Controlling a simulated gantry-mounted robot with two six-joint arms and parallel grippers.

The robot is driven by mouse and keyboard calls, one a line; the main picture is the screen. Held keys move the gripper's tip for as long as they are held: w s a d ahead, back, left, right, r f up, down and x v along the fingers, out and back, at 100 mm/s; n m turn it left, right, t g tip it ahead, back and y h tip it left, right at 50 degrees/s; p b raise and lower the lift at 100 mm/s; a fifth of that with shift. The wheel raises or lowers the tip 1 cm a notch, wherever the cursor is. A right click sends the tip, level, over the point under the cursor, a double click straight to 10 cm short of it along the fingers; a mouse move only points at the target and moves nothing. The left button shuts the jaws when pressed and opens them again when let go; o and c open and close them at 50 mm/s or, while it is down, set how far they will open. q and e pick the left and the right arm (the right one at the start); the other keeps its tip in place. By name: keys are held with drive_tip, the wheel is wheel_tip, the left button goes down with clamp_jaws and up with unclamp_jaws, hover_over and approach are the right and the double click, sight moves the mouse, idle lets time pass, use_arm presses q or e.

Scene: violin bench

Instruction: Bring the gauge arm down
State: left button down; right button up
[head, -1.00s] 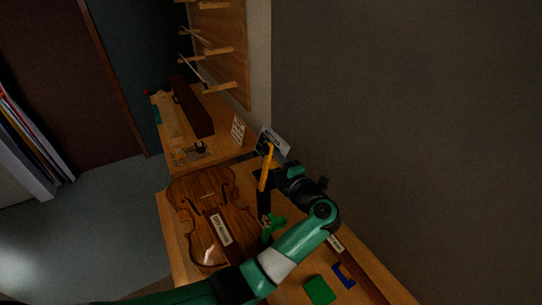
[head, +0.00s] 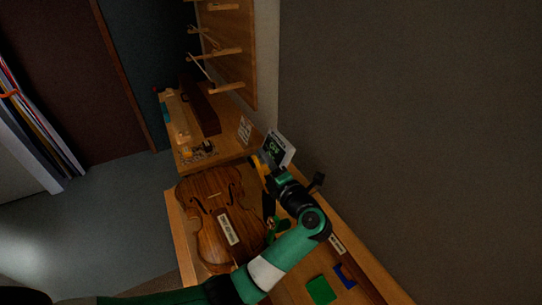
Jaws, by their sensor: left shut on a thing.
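The gauge stands at the right of the violin plate, with a tilted display panel (head: 280,150). A yellow-orange piece of the gauge arm (head: 257,165) shows just left of the panel; my gripper hides most of the rest. My left gripper (head: 265,175) is at this yellow arm and is shut on it, with its fingers mostly hidden by the wrist. The brown violin plate (head: 207,225) with f-holes and a pale label lies flat on the bench, left of my arm. My right gripper is not in view.
A green block (head: 321,290) and a blue bracket-shaped piece (head: 345,275) lie on the bench (head: 375,285) at the lower right. A second bench with a long dark box (head: 203,110) is behind, below wall pegs. The grey wall borders the bench on the right.

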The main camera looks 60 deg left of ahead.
use_arm(q)
drive_tip(key=shift+s+n, duration=0.85)
drive_tip(key=shift+n, duration=0.25)
drive_tip(key=c, duration=0.6)
unclamp_jaws()
drive_tip(key=shift+c, duration=0.2)
drive_tip(key=shift+r, duration=0.1)
